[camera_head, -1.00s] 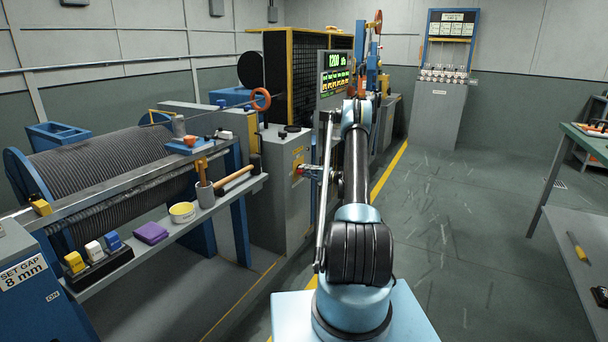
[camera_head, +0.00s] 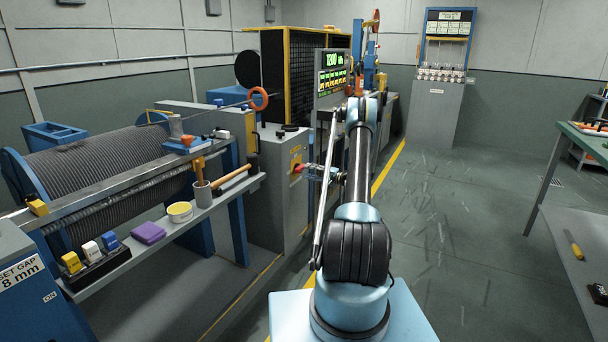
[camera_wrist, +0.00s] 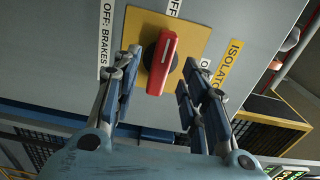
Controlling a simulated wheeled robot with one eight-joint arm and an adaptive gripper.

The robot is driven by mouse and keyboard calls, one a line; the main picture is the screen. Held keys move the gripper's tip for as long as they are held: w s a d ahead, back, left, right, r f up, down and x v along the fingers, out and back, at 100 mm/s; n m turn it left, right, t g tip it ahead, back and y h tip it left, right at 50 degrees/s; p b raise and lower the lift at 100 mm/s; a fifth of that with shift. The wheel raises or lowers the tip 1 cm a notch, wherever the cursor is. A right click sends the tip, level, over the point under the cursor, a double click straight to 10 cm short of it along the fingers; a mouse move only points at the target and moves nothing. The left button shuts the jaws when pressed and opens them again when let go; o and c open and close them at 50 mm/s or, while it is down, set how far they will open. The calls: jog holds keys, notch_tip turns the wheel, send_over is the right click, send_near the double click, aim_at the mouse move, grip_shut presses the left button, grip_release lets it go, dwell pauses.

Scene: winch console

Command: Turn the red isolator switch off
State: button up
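The red isolator switch (camera_wrist: 162,64) has a bar-shaped handle on a dark round base, mounted on a yellow plate (camera_wrist: 190,30) on a grey cabinet. In the wrist view the handle lies between the two fingers of my gripper (camera_wrist: 156,88), with a gap on each side. The fingers are open and do not visibly touch it. Labels reading "OFF: BRAKES" and "ISOLATO" flank the plate. In the head view my gripper (camera_head: 308,170) is at the side of the grey cabinet (camera_head: 275,185), and the switch (camera_head: 296,168) shows only as a small red patch.
A display panel (camera_head: 333,75) rises behind my arm. The floor to the right is open, with a green-topped bench (camera_head: 590,142) beyond.

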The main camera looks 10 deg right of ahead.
jog(key=v, duration=0.7)
jog(key=shift+d, duration=0.15)
jog(key=shift+s, duration=0.1)
jog(key=s+a+r+n+g+h, duration=0.1)
jog(key=s+a+r+g, duration=0.1)
jog(key=a+r, duration=0.45)
jog(key=s+a+r+n+g+h, duration=0.1)
jog(key=s+a+r+g+h, duration=0.2)
jog(key=s+r, duration=0.65)
jog(key=s+a+r+n+g+h, duration=0.1)
jog(key=s+a+r+n+h, duration=0.1)
jog(key=s+a+r, duration=0.75)
jog(key=s+d+f+g+h, duration=0.1)
jog(key=s+d+h, duration=0.15)
jog(key=s, duration=1.15)
jog(key=s+d+f+n+h, duration=0.1)
jog(key=s+d+f+h, duration=0.2)
jog(key=s, duration=1.1)
jog(key=s+d+f+n+g+h, duration=0.1)
jog(key=s+f, duration=0.6)
jog(key=s, duration=0.8)
jog(key=d+n+h, duration=0.1)
jog(key=d+h, duration=0.1)
jog(key=shift+s+d, duration=0.2)
jog(key=shift+d, duration=0.05)
jog(key=shift+c, duration=0.8)
